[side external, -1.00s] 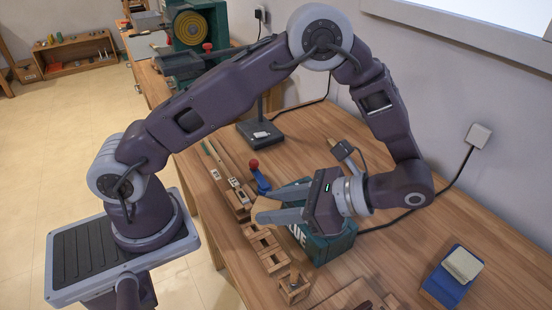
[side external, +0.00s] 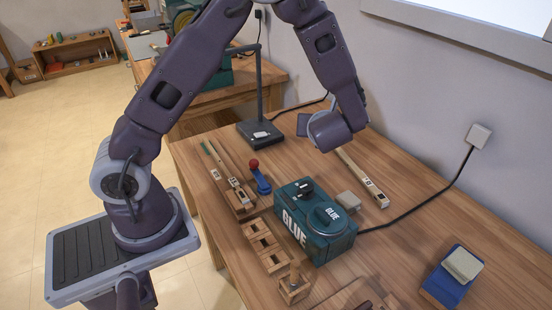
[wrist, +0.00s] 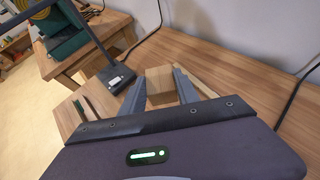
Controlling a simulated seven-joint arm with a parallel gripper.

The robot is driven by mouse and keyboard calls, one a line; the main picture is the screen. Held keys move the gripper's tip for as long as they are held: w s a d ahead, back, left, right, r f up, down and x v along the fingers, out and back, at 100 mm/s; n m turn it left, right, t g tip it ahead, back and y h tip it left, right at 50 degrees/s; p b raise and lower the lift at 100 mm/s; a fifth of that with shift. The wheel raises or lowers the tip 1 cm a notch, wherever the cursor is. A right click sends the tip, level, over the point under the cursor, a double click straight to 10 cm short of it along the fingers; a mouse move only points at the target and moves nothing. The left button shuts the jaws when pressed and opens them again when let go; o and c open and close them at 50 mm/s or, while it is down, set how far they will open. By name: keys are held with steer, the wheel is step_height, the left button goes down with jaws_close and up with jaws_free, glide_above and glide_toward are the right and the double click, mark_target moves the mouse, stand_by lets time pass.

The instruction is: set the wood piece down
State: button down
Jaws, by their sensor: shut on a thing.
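The wood piece (wrist: 160,84) is a pale block between the two fingers of my gripper (wrist: 161,90) in the wrist view. My gripper is shut on it, with one finger on each side. In the side view my wrist hides the fingers and the wood piece. My wrist hangs over the back part of the wooden bench (side external: 405,240), between the lamp base and the labelled stick. I cannot tell whether the piece touches the bench.
A green glue box (side external: 318,225) stands mid-bench with a cord to the wall. A black lamp base (side external: 260,134) is at the back left, and a labelled stick (side external: 372,188) lies at the right. Small wooden frames (side external: 264,245) line the front edge. A blue block (side external: 452,278) is front right.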

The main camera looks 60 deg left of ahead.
steer(key=s+a+f+n+g+y, duration=0.15)
steer(key=a+f+n+g, duration=0.25)
steer(key=a, duration=0.4)
steer(key=a+f+n+g+y, duration=0.25)
steer(key=a+f, duration=0.25)
steer(key=a, duration=0.4)
steer(key=shift+n+g+h, duration=0.55)
steer(key=shift+n+h, duration=0.05)
steer(key=shift+n, duration=0.05)
steer(key=f, duration=0.9)
steer(key=shift+s+a+f, duration=0.2)
steer(key=shift+s+f, duration=0.05)
steer(key=shift+f, duration=0.3)
steer(key=c, duration=0.9)
jaws_free()
steer(key=shift+f, duration=0.1)
